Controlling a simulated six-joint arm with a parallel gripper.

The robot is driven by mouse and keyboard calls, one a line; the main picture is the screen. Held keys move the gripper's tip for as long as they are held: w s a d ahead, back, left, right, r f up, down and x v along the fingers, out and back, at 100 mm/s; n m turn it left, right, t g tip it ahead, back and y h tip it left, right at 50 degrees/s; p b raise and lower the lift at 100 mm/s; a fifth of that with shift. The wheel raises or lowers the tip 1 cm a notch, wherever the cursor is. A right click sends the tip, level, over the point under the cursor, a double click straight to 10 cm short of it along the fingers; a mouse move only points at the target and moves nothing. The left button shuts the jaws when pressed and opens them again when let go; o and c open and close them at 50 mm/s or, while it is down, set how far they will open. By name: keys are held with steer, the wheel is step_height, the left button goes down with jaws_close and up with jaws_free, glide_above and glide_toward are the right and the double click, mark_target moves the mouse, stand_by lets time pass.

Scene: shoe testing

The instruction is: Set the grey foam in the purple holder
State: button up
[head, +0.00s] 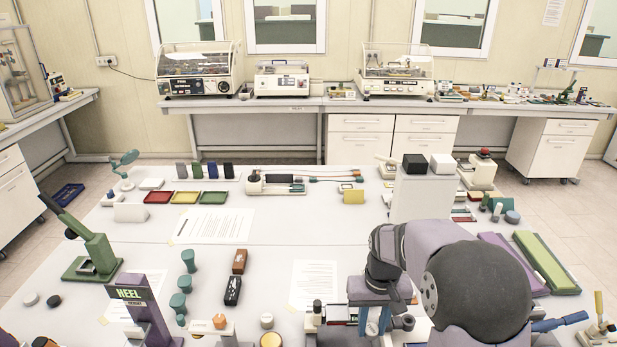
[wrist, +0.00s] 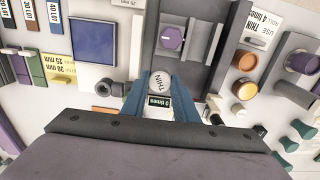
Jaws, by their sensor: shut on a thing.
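In the head view my gripper (head: 375,322) hangs low over the near table and the held piece cannot be made out. Several things are purple, and I cannot tell which is the holder. A purple hexagonal piece (wrist: 172,38) sits in a grey fixture (wrist: 190,60) above the fingertips. A purple-rimmed round piece (wrist: 302,62) is at the right. A purple HEEL stand (head: 150,308) stands at the near left.
A purple tray (head: 513,262) and a green tray (head: 547,262) are at the right. The table around the far paper (head: 212,226) is mostly clear.

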steer(key=shift+d, duration=0.2)
steer(key=shift+a, duration=0.15)
